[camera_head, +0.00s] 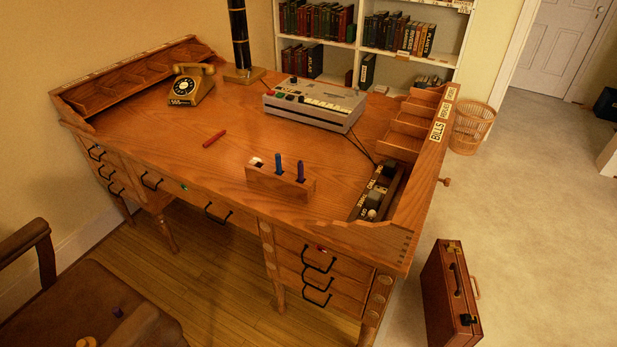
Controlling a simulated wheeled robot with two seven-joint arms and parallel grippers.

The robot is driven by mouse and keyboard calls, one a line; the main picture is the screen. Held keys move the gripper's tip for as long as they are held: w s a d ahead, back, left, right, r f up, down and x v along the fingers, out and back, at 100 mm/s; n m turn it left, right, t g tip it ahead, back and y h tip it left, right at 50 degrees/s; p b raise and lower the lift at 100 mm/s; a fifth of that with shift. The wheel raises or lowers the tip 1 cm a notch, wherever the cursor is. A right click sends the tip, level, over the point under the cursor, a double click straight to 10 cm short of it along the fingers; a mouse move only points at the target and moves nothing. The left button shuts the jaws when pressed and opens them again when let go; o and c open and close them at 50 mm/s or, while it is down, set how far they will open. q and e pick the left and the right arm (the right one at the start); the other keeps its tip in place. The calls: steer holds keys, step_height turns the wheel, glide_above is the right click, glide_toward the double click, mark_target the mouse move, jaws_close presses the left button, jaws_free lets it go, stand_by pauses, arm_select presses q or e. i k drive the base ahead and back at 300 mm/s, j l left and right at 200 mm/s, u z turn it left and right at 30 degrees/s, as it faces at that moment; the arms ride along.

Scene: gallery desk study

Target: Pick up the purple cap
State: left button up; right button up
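A small purple piece (117,312), which looks like the purple cap, lies on the brown chair (70,290) at the bottom left, close to the armrest. It is small and dark, so its exact shape is hard to tell. On the desk (240,115), a wooden holder (280,184) has a blue marker (278,165) and a dark purple marker (300,171) standing upright in it. I cannot tell whether these markers have caps. Neither of my grippers is in view.
A red marker (213,138) lies on the desk. A telephone (191,85), a grey machine (315,105) and a black column (239,40) stand further back. A yellow round piece (86,341) is on the chair. A briefcase (451,293) stands on the floor at right.

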mark_target(117, 310)
steer(key=u, duration=1.4)
